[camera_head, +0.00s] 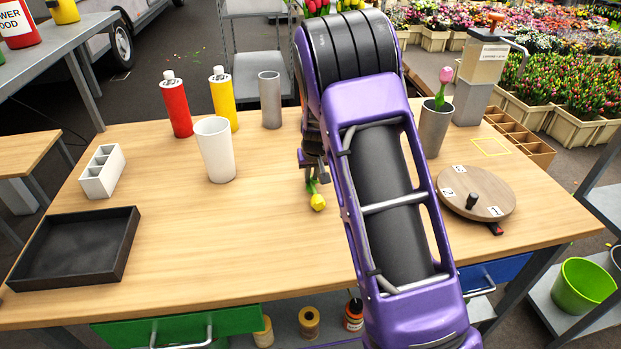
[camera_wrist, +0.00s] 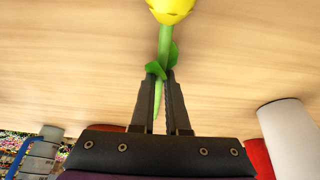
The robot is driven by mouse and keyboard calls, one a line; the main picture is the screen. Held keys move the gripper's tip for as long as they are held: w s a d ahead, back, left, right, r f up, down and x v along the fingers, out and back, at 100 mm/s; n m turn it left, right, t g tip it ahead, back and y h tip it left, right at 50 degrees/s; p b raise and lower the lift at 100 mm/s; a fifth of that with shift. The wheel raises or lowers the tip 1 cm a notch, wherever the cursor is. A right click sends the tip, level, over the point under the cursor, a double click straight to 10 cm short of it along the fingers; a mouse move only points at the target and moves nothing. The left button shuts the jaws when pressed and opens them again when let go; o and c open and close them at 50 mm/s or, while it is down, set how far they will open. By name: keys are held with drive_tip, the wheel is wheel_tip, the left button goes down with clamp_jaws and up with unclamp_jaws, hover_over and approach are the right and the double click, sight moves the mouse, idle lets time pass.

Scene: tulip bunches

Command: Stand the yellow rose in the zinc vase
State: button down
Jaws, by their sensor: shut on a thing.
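The yellow rose (camera_head: 318,202) is in my gripper (camera_head: 314,165), with its bloom low and toward the table's front. In the wrist view my gripper (camera_wrist: 157,78) is shut on the green stem of the rose (camera_wrist: 172,10), and the bloom points away from the fingers. Two grey vases could be the zinc one. A plain grey cylinder (camera_head: 270,102) stands upright at the back, left of my arm. A grey tapered vase (camera_head: 434,132) holding a pink tulip (camera_head: 444,80) stands right of my arm. My arm hides part of the table's middle.
A white vase (camera_head: 216,155), red bottle (camera_head: 176,108) and yellow bottle (camera_head: 223,98) stand left of my gripper. A white divided holder (camera_head: 102,178) and black tray (camera_head: 75,248) lie farther left. A round wooden turntable (camera_head: 478,192) is at right. The table's front left-centre is clear.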

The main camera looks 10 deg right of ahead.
wheel_tip(320, 180, up, 10)
drive_tip(key=f+p, duration=0.1)
drive_tip(key=p, duration=0.1)
drive_tip(key=s+f+p, duration=0.1)
drive_tip(key=s, duration=0.5)
drive_tip(key=s+f+p, duration=0.1)
drive_tip(key=s, duration=0.5)
drive_tip(key=s+f+p, duration=0.1)
drive_tip(key=s, duration=0.6)
drive_tip(key=shift+d+f+p, duration=0.3)
drive_tip(key=shift+d+f, duration=0.05)
drive_tip(key=shift+d, duration=0.05)
wheel_tip(320, 180, up, 5)
drive_tip(key=b, duration=0.2)
hover_over(312, 181)
drive_tip(key=f, duration=1)
drive_tip(key=shift+w+b, duration=0.25)
drive_tip(key=shift+b, duration=0.05)
drive_tip(key=shift+f, duration=0.1)
